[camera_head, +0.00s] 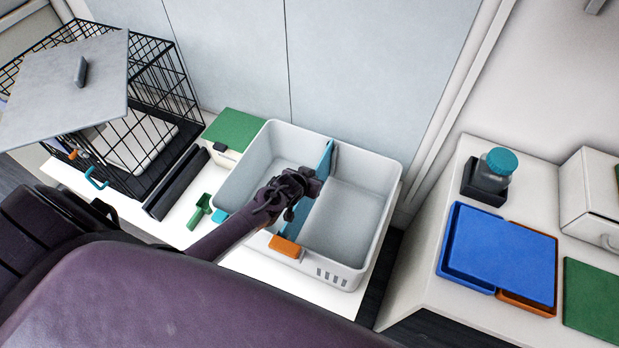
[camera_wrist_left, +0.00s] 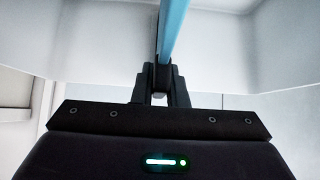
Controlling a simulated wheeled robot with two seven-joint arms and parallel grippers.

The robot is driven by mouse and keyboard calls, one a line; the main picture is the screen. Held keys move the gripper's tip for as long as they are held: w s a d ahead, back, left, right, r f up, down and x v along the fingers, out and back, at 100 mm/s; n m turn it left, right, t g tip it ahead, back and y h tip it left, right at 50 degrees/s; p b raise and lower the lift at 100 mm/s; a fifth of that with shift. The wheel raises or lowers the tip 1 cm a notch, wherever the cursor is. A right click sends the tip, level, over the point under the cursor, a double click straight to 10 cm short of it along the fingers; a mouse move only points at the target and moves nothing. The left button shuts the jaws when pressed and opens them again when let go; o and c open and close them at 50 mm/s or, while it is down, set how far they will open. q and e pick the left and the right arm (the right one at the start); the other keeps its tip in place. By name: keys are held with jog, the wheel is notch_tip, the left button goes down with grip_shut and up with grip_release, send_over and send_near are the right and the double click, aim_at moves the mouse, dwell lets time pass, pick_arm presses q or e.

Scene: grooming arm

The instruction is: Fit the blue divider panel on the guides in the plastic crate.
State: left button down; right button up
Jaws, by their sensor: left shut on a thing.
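The plastic crate (camera_head: 352,212) is a light grey open bin on the white worktop. The blue divider panel (camera_head: 326,163) stands upright across the middle of the crate, running from its back wall toward the front wall near an orange clip (camera_head: 285,247). My left gripper (camera_head: 303,184) is over the crate, shut on the panel's top edge. In the left wrist view, the panel (camera_wrist_left: 177,28) runs up between the fingers (camera_wrist_left: 160,85). My gripper hides part of the panel, and I cannot see the guides or whether the panel sits in them. My right gripper is not in view.
A black wire cage (camera_head: 150,88) with a grey lid (camera_head: 62,85) stands at the left. A green scoop (camera_head: 199,211) and a green-lidded box (camera_head: 235,130) lie beside the crate. A side counter at right holds a jar (camera_head: 494,172) and a blue tray lid (camera_head: 505,252).

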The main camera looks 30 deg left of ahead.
pick_arm(q)
jog(key=shift+f+b, duration=1.65)
jog(key=shift+f, duration=0.45)
jog(key=c, duration=1.4)
grip_release()
jog(key=shift+o, duration=0.2)
jog(key=shift+p+v, duration=0.65)
jog(key=shift+v, duration=3.3)
jog(key=shift+f, duration=0.1)
